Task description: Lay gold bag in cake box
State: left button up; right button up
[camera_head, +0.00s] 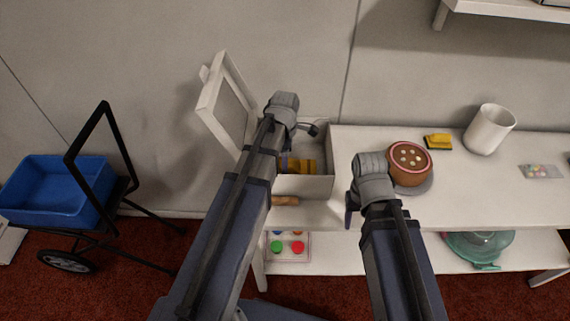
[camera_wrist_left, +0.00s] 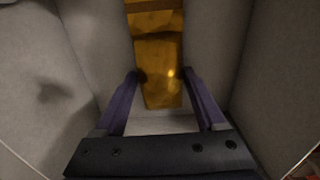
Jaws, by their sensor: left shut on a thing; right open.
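The white cake box (camera_head: 305,186) stands on the white table with its lid (camera_head: 222,105) open at the left. The gold bag (camera_head: 303,166) is inside the box, partly hidden by my left arm. My left gripper (camera_head: 284,162) reaches down into the box. In the left wrist view its fingers (camera_wrist_left: 161,74) are shut on the gold bag (camera_wrist_left: 158,62), with grey box walls on both sides. Whether the bag touches the box floor I cannot tell. My right gripper (camera_head: 350,207) is open and empty, in front of the table to the right of the box.
A wooden handle (camera_head: 285,201) lies before the box. A blue cart (camera_head: 55,192) stands left. The front right tabletop is clear.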

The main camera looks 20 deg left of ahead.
pick_arm(q)
jog(key=shift+f+b, duration=0.55)
jog(key=shift+f, duration=0.05)
jog(key=o, duration=1.5)
jog(key=shift+r, duration=0.15)
